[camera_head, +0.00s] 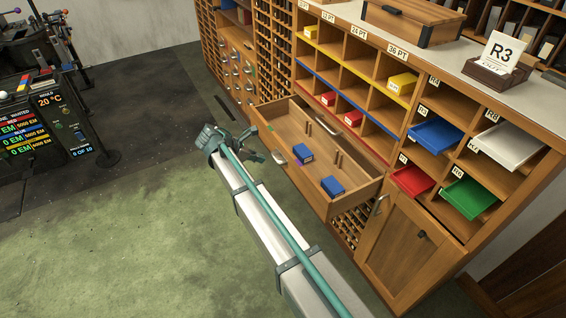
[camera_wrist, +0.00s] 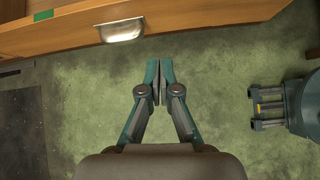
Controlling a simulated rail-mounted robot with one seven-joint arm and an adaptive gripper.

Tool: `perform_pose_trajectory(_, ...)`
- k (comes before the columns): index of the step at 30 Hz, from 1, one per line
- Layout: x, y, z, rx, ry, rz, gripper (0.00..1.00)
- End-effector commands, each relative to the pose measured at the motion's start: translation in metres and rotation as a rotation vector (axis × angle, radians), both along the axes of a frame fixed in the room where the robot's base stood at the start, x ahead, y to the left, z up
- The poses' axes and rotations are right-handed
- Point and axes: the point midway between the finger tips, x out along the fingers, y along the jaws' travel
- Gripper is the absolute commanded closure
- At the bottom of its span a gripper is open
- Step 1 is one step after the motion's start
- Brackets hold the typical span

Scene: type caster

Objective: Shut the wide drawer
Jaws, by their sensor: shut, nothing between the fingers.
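The wide drawer (camera_head: 309,192) is pulled far out of the wooden cabinet in the head view. It holds two small blue boxes, one near the middle (camera_head: 303,154) and one nearer the front right (camera_head: 333,187). A silver handle (camera_head: 279,158) is on its front. My gripper (camera_head: 258,156) is shut and empty, just in front of the drawer's left part. In the wrist view the drawer front (camera_wrist: 200,20) crosses the top with its silver handle (camera_wrist: 122,31) and a green label (camera_wrist: 43,15). My fingertips (camera_wrist: 159,68) are together, right of the handle and apart from it.
Above the drawer are shelf compartments with red and yellow boxes, and blue (camera_head: 437,135), white (camera_head: 507,147), red (camera_head: 412,180) and green (camera_head: 469,198) trays at the right. A dark machine (camera_head: 50,110) stands at the left. The green floor (camera_head: 120,220) before the cabinet is free.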

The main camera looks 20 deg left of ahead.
Motion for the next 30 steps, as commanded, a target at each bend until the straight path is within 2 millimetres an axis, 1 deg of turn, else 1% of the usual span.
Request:
perform_pose_trajectory(5,-0.001,-0.004,-0.001,-0.064,0.051,0.067,1.0)
perform_pose_trajectory(11,0.008,-0.013,-0.013,-0.067,0.056,0.072,1.0)
perform_pose_trajectory(14,0.017,-0.021,-0.024,-0.068,0.057,0.07,1.0)
perform_pose_trajectory(25,0.053,-0.054,-0.073,-0.066,0.057,0.069,1.0)
perform_pose_trajectory(26,0.058,-0.058,-0.07,-0.065,0.056,0.07,1.0)
perform_pose_trajectory(30,0.071,-0.07,-0.07,-0.064,0.055,0.069,1.0)
